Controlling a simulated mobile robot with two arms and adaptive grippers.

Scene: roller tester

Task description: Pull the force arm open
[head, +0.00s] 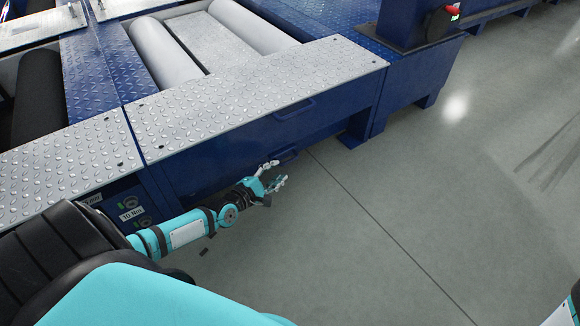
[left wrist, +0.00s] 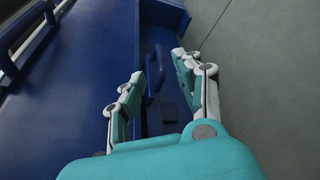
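A dark blue handle (left wrist: 155,72) shows in the left wrist view, between the fingertips of my left gripper (left wrist: 158,66) and seemingly beyond them. In the head view this lower handle (head: 287,156) is on the low front side of the blue roller tester. My left gripper (head: 278,173) is just in front of it, low near the floor. The fingers are spread and hold nothing; I see no clear contact with the handle. Which blue part is the force arm is not certain. My right gripper is not in view; only a bit of my right arm shows at the bottom right corner.
A second blue handle (head: 295,110) sits higher on the tester's front face. Studded metal plates (head: 260,95) and grey rollers (head: 165,52) lie on top. A blue pedestal with a red knob (head: 441,22) stands at the upper right. The grey floor (head: 430,190) to the right is clear.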

